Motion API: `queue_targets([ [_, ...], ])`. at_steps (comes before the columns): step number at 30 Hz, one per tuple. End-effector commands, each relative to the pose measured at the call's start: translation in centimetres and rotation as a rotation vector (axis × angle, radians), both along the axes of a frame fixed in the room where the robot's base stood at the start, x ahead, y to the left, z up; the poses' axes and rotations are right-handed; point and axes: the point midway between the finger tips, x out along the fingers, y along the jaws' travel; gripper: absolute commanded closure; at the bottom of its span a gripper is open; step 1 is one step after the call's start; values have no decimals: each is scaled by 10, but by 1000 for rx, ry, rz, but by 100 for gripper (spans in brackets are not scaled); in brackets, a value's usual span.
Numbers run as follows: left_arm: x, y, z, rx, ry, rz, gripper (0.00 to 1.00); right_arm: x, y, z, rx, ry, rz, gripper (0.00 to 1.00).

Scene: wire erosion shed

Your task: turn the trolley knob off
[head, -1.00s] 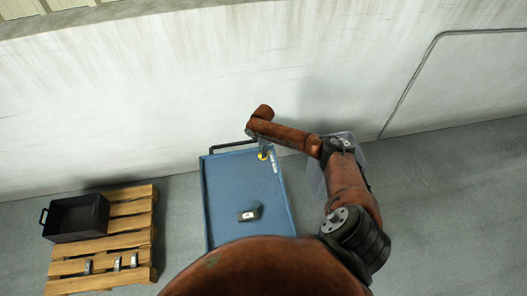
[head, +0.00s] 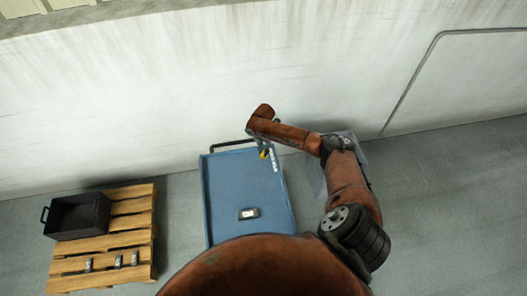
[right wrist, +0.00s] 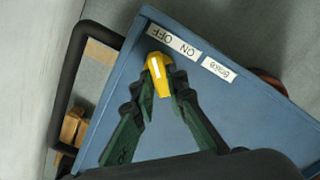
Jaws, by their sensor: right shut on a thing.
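The yellow trolley knob (right wrist: 161,78) sits on the blue trolley top (right wrist: 105,140) near its edge. Its long shape points up and slightly left in the right wrist view, with a white mark on it. A white label (right wrist: 174,42) reading ON and OFF lies just beyond it, upside down in that view. My right gripper (right wrist: 163,88) has its dark green fingers closed on both sides of the knob. In the head view the knob (head: 264,155) is a small yellow spot beneath my right gripper (head: 263,149). My left gripper is out of view.
A small white-topped device (head: 248,213) lies on the trolley. A dark handle (head: 232,144) runs along its back end. A translucent bin (head: 316,177) stands right of it. A pallet (head: 130,213) with a black box (head: 77,218) is at the left, beside free floor.

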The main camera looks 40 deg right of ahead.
Motion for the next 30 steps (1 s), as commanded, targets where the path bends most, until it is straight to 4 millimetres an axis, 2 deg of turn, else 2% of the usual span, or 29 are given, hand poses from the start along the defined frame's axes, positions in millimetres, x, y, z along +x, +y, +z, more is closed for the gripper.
queue_targets([
  [15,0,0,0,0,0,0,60,1,0,1,1,-2,22,100],
  [16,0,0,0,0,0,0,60,1,0,1,1,-2,22,86],
  [23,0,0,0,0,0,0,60,0,0,0,0,-1,21,71],
  [30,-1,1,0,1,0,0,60,0,0,0,0,0,20,70],
])
